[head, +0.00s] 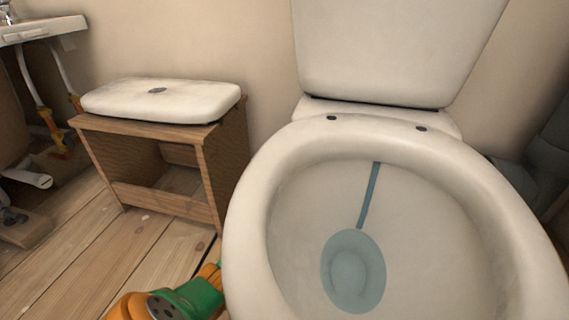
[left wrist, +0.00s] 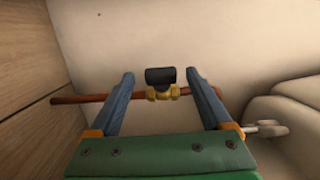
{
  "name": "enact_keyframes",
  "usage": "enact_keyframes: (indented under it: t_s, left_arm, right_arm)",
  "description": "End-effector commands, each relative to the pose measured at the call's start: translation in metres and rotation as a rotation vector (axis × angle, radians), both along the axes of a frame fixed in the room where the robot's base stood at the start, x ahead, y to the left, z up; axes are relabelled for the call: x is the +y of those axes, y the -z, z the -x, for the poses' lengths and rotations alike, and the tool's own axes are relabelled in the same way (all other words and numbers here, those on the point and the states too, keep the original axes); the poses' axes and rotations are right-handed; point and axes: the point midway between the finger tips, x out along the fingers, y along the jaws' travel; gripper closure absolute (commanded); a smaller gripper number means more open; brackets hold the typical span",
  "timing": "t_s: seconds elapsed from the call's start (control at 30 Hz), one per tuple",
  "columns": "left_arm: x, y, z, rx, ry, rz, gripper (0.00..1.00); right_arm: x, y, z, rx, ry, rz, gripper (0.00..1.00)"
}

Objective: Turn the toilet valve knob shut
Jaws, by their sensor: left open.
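The toilet valve shows in the left wrist view, with a black knob (left wrist: 160,76) on a brass body (left wrist: 163,92) set on a copper pipe (left wrist: 85,99) along the wall. My left gripper (left wrist: 160,75) is open, with one blue-grey finger on each side of the knob in that view. Gaps show between the knob and both fingers; I cannot tell how far ahead the knob is. In the head view, only the green and orange part of my left gripper (head: 195,298) shows beside the toilet bowl; its fingers and the valve are hidden. My right gripper is not in view.
The white toilet (head: 400,150) fills the right of the head view. A wooden stand (head: 215,160) with a white tank lid (head: 160,100) on it is at the left. A sink (head: 40,28) with pipes is at the far left. Floor boards (head: 110,250) are clear.

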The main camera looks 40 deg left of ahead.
Motion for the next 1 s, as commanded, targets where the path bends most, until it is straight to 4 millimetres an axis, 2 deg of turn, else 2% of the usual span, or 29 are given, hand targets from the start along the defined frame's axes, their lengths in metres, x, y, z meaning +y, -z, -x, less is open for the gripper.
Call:
enact_keyframes:
  t_s: [0.13,0.17,0.4,0.47,0.67,1.0]
  left_arm:
    - [0.000,-0.001,0.000,0.000,0.000,0.000,0.18]
    - [0.000,-0.001,0.000,0.000,0.000,0.000,0.23]
    - [0.000,0.000,0.000,0.001,0.000,0.001,0.88]
    - [0.000,0.000,0.000,0.001,0.000,0.001,1.00]
    - [0.002,0.002,0.001,-0.017,-0.012,-0.034,1.00]
    - [0.000,0.013,-0.003,-0.116,-0.012,-0.231,1.00]
  right_arm:
    - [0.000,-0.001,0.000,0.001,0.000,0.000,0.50]
    - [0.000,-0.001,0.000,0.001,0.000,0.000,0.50]
    - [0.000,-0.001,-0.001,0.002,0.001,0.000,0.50]
    - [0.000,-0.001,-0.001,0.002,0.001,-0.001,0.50]
    - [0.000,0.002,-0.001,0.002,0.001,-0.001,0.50]
    - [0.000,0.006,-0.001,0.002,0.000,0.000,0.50]
